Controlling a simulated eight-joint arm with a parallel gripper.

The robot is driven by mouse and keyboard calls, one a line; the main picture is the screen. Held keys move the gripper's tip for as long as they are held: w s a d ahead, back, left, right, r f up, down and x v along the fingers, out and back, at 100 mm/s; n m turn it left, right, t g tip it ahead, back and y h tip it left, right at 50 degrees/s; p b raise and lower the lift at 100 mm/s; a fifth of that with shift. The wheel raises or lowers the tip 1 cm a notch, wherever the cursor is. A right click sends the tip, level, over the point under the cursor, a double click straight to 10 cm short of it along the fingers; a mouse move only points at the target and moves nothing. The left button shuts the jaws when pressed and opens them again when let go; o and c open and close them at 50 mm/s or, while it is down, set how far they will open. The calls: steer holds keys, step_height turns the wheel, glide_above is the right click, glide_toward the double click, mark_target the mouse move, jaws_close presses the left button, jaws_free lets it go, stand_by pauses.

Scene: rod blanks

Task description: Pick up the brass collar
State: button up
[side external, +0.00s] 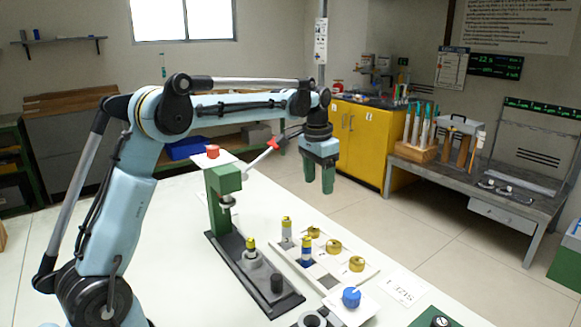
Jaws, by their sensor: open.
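My gripper (320,184) hangs above the far right edge of the white table, its green fingers pointing down. It is open and empty, well above the work and apart from it. A white tray (345,281) below it carries several brass-coloured round pieces: one at the far side (314,232), one in the middle (333,246) and one nearer (357,264). I cannot tell which of these is the brass collar. Upright pieces with brass-coloured tops stand on the tray's left side, one grey (286,232) and one blue (306,250).
A green press (222,190) stands left of the tray on a dark base; another brass-topped piece (250,247) is on that base. A red-tipped lever (272,144) sticks out near my gripper.

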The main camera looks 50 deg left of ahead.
step_height(320, 180, down, 3)
steer(key=w+a+g, duration=0.1)
steer(key=w+a, duration=0.1)
steer(key=a, duration=0.1)
glide_above(314, 228)
steer(key=f, duration=0.6)
steer(key=shift+w+a+f, duration=0.2)
steer(key=shift+w+f, duration=0.1)
steer(key=shift+f, duration=0.1)
steer(key=shift+s+d+f, duration=0.15)
steer(key=shift+f, duration=1.2)
steer(key=shift+s+d+f, duration=0.15)
steer(key=shift+f, duration=1.15)
steer(key=c, duration=1.1)
steer(key=shift+r, duration=0.15)
